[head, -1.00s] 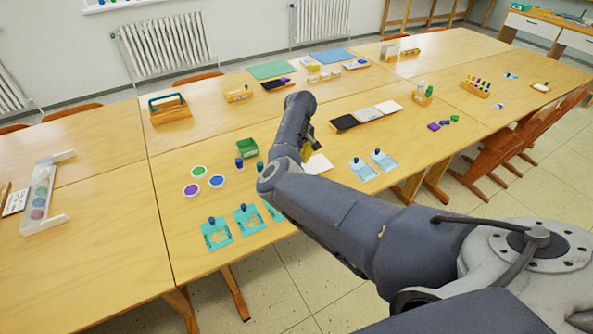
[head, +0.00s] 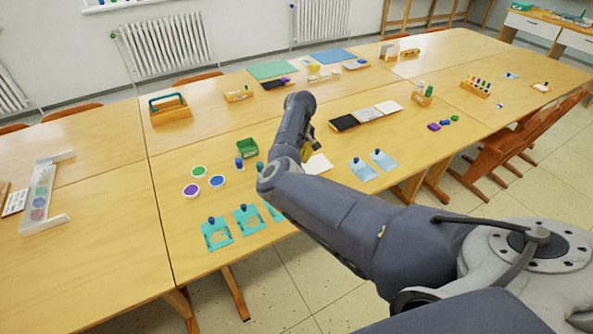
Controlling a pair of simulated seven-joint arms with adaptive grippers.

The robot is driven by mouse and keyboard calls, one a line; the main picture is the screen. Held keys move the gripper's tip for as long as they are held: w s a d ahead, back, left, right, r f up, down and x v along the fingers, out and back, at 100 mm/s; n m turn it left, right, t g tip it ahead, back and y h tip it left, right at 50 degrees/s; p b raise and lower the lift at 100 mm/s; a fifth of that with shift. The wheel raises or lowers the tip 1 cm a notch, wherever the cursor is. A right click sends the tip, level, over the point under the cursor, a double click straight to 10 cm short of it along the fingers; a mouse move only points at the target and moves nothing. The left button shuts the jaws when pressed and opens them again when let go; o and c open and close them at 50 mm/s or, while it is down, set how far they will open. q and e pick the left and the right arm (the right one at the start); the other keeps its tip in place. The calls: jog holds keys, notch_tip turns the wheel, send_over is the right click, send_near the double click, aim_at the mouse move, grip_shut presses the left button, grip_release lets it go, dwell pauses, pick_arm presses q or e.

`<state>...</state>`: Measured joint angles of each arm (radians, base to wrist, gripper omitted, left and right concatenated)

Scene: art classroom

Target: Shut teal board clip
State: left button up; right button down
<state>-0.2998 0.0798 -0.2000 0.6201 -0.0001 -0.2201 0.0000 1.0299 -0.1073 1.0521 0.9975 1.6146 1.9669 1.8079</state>
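Two teal boards with dark blue knobs, the left one (head: 217,235) and the middle one (head: 248,220), lie flat near the table's front edge in the head view. A third teal piece (head: 271,212) is mostly hidden behind my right arm. I cannot tell which of them carries the clip, or whether it is open or shut. My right arm comes in from the lower right and reaches over the table. Its gripper (head: 307,151) shows only as a small dark and yellowish part behind the arm; its fingers are hidden. My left gripper is not in view.
Purple, blue and green round pots (head: 216,181) stand behind the teal boards, with a green tray (head: 247,147) farther back. Two pale blue boards (head: 362,170) lie right of the arm. Dark and white panels (head: 367,114) lie behind it.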

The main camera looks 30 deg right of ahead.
jog(key=shift+f, duration=1.8)
dwell(1.4)
jog(key=shift+r, duration=3.55)
